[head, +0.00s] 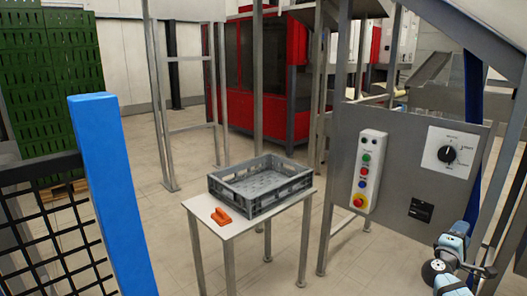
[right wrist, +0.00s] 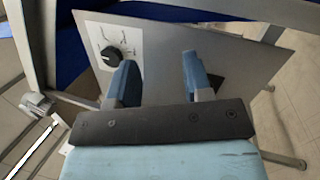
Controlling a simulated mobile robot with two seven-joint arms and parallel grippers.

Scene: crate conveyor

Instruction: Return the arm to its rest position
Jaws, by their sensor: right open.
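My right gripper (head: 458,238) is at the lower right of the head view, in front of the lower right part of the grey control panel. In the right wrist view my right gripper (right wrist: 158,76) has its two blue fingers apart with nothing between them. Beyond the fingers is the panel's white plate with a black rotary knob (right wrist: 111,57). The knob also shows in the head view (head: 447,154), above the gripper. The fingers look clear of the knob, but the exact gap to the panel cannot be told. My left gripper is not in view.
A grey crate (head: 285,205) stands on a small white table (head: 213,229) with orange objects (head: 222,216) beside it. A button box (head: 366,172) is on the panel. A blue post (head: 112,190) and black mesh fence stand at the left. Floor between is clear.

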